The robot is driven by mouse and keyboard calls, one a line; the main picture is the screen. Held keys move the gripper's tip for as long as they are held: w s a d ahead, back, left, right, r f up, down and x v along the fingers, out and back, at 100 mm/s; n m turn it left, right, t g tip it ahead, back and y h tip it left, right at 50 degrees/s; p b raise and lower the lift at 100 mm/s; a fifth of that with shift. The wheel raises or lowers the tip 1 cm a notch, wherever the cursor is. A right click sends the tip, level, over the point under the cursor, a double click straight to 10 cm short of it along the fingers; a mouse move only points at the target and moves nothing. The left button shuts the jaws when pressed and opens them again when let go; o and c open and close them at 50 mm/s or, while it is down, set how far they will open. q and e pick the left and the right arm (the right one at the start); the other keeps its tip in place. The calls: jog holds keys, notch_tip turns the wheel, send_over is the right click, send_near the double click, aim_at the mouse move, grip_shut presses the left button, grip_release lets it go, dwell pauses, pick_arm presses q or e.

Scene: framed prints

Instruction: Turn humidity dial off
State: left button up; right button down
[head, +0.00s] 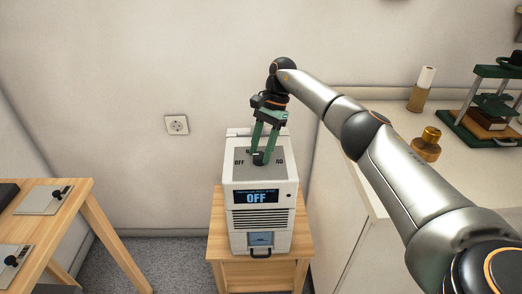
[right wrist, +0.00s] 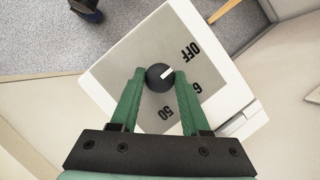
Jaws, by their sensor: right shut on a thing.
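The humidity dial (right wrist: 158,79) is a round black knob with a white pointer mark, on the grey top panel of a white box-shaped device (head: 240,222). In the right wrist view, the mark points toward the printed word OFF. The display (head: 256,197) on the device's front reads OFF. My right gripper (head: 260,158) reaches down from above and is shut on the dial, with one green finger on each side; the right wrist view also shows the gripper (right wrist: 159,82). My left gripper is not in view.
The device stands on a small wooden stand (head: 217,240). A wooden table (head: 75,200) with switch plates is at the left. A white counter (head: 400,125) at the right holds a brass object (head: 427,146) and a green press-like stand (head: 480,130). A wall socket (head: 177,125) is behind.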

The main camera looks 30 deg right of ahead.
jog(key=shift+c, duration=1.9)
grip_release()
jog(key=shift+r, duration=0.1)
